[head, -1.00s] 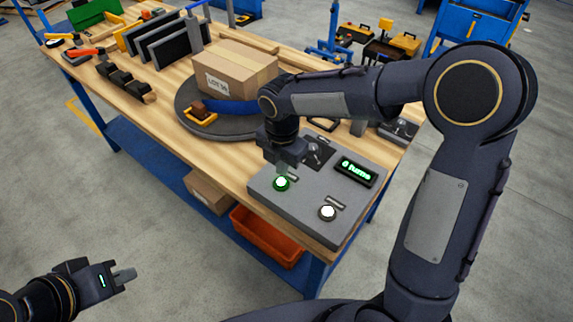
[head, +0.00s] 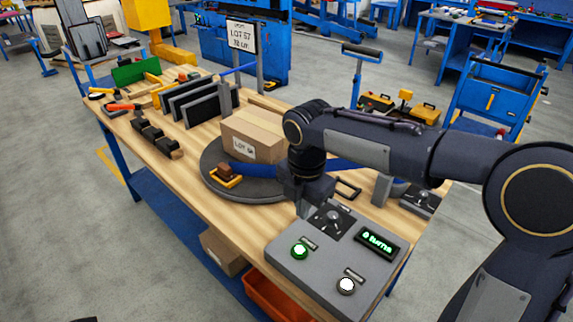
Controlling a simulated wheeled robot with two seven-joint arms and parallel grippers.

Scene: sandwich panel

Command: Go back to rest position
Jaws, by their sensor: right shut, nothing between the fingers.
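My right gripper (head: 302,210) points down over the back left part of the grey control panel (head: 325,272), beside the dark switch plate (head: 331,220). It is shut and empty. Its fingertips show as a small grey shape, apart from the lit green button (head: 299,250). A white button (head: 346,286) sits nearer the front. The panel's display (head: 377,243) glows green with a count of turns; I cannot read the digit surely. My left gripper is out of view; only a dark sliver shows at the bottom left edge.
Behind my right gripper, a box (head: 252,135) and a small yellow-handled item (head: 226,175) sit on the round turntable (head: 212,182). Dark upright panels (head: 207,108) stand at the bench's left. An orange bin (head: 270,297) is below.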

